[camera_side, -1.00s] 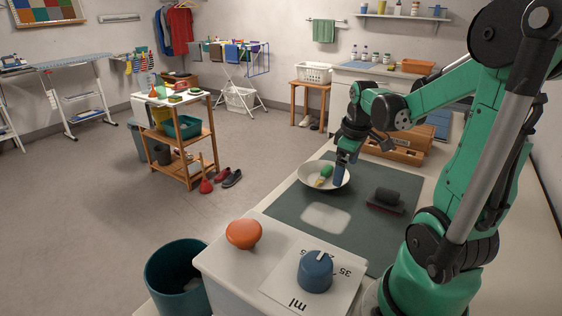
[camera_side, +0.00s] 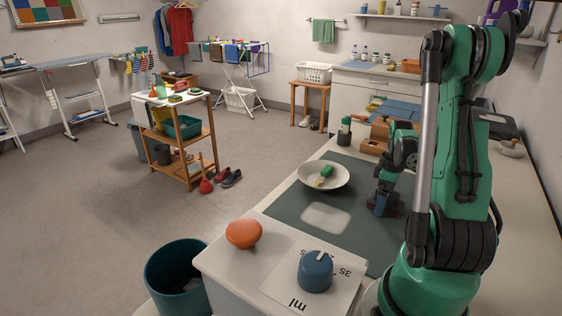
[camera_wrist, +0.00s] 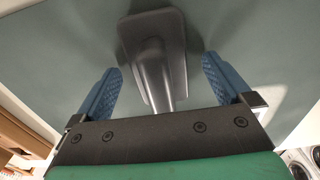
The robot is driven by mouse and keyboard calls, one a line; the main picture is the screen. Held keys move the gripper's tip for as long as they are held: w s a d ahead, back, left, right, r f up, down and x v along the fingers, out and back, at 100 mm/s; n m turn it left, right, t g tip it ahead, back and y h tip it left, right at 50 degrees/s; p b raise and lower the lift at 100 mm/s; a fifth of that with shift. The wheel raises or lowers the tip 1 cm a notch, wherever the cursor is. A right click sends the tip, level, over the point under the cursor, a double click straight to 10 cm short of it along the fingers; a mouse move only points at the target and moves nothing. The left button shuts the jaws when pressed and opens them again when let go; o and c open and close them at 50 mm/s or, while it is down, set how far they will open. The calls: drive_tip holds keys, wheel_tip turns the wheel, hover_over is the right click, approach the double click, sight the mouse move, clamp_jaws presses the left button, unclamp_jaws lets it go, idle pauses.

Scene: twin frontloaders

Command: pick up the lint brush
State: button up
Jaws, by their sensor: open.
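The lint brush (camera_wrist: 155,55) shows in the wrist view as a dark grey piece with a broad flat head and a narrower handle running toward my palm. It lies on the grey-green mat (camera_side: 290,205). My gripper (camera_wrist: 160,75) is open, with one blue ribbed finger on each side of the brush and a visible gap on both sides. In the side view my gripper (camera_side: 383,204) is low over the right part of the mat and largely hides the brush.
A white bowl (camera_side: 305,184) holding a green-handled item (camera_side: 325,173) stands left of my gripper. An orange knob (camera_side: 243,233) and a blue dial (camera_side: 315,271) sit on the white machine in front. Wooden boxes (camera_side: 373,147) and a dark cup (camera_side: 344,135) stand behind.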

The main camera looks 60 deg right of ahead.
drive_tip(key=c, duration=1.5)
drive_tip(key=shift+o, duration=0.2)
wheel_tip(320, 180, up, 20)
